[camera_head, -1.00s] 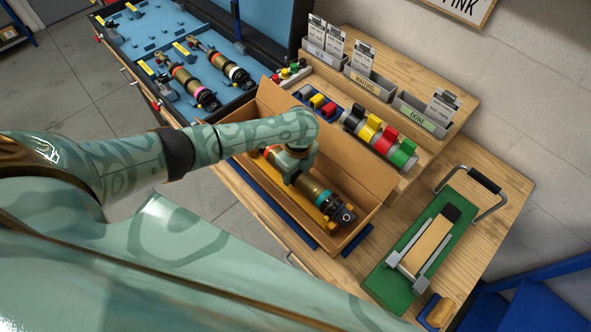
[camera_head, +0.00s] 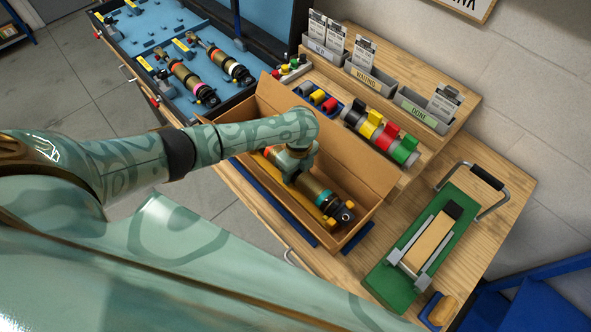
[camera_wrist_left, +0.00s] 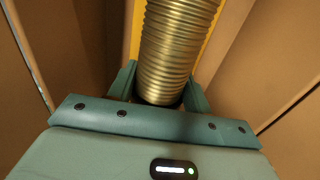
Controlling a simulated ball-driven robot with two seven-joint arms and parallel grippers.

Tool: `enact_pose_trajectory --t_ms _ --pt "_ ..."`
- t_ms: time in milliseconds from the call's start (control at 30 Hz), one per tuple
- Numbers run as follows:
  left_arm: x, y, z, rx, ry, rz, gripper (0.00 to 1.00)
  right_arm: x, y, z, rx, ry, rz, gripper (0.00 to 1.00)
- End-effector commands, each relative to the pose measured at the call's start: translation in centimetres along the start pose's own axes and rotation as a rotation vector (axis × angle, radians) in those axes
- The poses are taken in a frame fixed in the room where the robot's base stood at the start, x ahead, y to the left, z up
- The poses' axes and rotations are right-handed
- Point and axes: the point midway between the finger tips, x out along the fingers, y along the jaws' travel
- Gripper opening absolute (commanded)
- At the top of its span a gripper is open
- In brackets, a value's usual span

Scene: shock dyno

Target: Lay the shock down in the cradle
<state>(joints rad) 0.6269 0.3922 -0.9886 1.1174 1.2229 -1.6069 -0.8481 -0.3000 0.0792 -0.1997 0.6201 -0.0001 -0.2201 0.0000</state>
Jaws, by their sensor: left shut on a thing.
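The shock (camera_head: 317,189), with a bronze ribbed body, a teal ring and a dark eye end, lies lengthwise inside the open cardboard box (camera_head: 338,152). A yellow cradle (camera_head: 327,222) shows along its near side and under its lower end. My left gripper (camera_head: 291,177) reaches down into the box and is shut on the shock's middle. In the left wrist view, the shock's ribbed body (camera_wrist_left: 176,50) sits between both fingers of my left gripper (camera_wrist_left: 160,90), with yellow behind it. Whether the shock rests fully in the cradle is hidden. My right gripper is out of view.
A blue tray (camera_head: 150,42) with two other shocks stands at the back left. Coloured clamps (camera_head: 375,130) and card bins (camera_head: 368,84) line the bench's back. A green fixture (camera_head: 420,245) stands right of the box. Box walls closely surround my left gripper.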

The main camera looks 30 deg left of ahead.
Motion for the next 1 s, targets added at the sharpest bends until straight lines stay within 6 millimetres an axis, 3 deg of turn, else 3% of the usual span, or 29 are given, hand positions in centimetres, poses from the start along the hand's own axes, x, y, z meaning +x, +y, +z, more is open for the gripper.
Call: enact_pose_trajectory --t_ms 233,267,333,667,767,1000 --pt "0.1 0.0 -0.2 0.0 0.007 0.0 0.0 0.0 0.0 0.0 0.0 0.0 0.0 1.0" --pt "0.1 0.0 -0.2 0.0 0.007 0.0 0.58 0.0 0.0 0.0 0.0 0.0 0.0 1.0" --pt "0.1 0.0 -0.2 0.0 0.006 0.0 0.75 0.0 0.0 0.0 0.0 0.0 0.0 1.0" --pt "-0.1 0.2 -0.1 -0.001 0.004 0.004 0.75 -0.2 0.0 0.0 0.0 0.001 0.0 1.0" --pt "-1.5 0.1 -0.1 -0.001 0.004 0.001 0.75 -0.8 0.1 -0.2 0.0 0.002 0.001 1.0" --pt "-8.0 0.0 -0.1 0.0 0.004 -0.003 0.75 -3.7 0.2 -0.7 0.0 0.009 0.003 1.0"
